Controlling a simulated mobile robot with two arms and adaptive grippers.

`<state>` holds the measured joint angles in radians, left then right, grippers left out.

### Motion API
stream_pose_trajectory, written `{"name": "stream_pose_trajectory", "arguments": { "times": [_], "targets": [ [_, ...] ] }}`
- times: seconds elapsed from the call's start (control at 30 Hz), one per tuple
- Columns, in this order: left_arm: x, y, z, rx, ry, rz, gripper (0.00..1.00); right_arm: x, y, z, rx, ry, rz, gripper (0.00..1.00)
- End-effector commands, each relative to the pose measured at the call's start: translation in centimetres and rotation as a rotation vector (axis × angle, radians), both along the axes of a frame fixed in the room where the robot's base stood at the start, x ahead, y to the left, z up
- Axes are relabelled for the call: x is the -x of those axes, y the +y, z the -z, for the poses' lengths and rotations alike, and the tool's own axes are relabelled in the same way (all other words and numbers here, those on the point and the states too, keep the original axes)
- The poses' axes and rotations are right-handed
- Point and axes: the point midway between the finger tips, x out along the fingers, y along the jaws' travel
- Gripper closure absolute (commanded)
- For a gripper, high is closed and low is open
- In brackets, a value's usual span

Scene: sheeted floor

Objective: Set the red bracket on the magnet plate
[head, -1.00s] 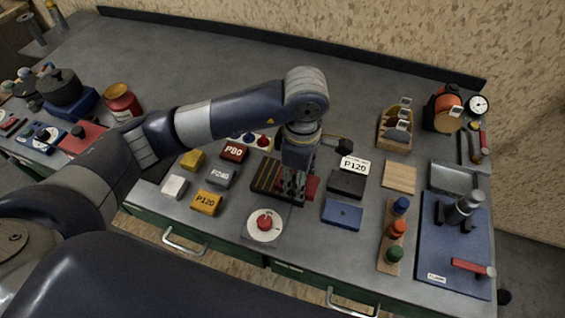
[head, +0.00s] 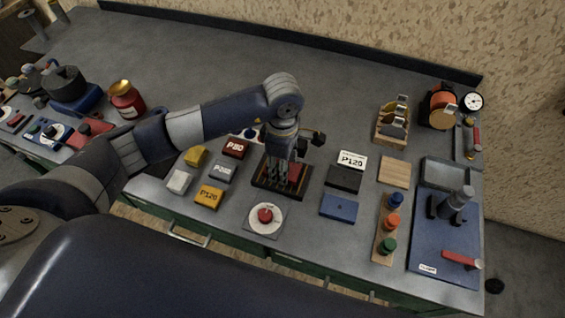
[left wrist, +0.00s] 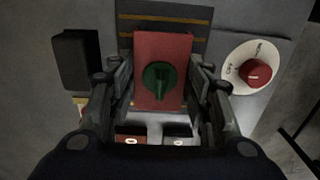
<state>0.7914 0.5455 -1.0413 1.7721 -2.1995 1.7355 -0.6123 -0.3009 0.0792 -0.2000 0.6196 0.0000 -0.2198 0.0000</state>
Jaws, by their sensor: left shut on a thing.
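The red bracket (head: 295,174) is a red block; in the left wrist view the bracket (left wrist: 147,48) carries a round green knob (left wrist: 158,84) on its face. My left gripper (head: 284,178) is shut on the bracket, with a finger along each side. The magnet plate (head: 262,181) is dark with brass stripes and lies under the gripper. In the left wrist view the plate (left wrist: 132,27) shows beyond the bracket. The bracket is over the plate; I cannot tell whether it touches. The gripper partly hides both in the head view. My right gripper is not in view.
A red knob on a white dial (head: 265,215) lies in front of the plate. A black block (head: 344,178) and a blue block (head: 339,207) lie to the right. Several labelled blocks, including an orange one (head: 209,195), lie to the left.

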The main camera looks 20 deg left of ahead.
Motion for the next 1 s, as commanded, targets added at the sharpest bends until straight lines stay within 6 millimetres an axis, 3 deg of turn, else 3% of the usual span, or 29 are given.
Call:
{"name": "stream_pose_trajectory", "arguments": {
  "times": [0.07, 0.1, 0.17, 0.2, 0.67, 1.0],
  "targets": [
    [0.0, 0.0, 0.4, 0.000, -0.001, 0.001, 0.85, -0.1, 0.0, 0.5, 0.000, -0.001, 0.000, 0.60],
    [0.0, 0.0, 0.3, 0.000, 0.000, 0.000, 0.50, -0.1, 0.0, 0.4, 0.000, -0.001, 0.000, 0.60],
    [0.0, 0.0, 0.2, 0.000, 0.000, 0.000, 0.36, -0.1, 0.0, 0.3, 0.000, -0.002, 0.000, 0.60],
    [0.0, 0.0, 0.2, 0.000, 0.000, 0.000, 0.34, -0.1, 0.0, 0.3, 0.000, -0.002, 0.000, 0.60],
    [-0.1, 0.0, -0.4, 0.001, -0.002, 0.000, 0.34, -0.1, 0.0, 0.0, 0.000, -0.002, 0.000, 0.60],
    [-0.1, 0.0, -7.3, 0.000, -0.006, 0.002, 0.34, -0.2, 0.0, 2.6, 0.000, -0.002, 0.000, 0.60]
  ]
}}
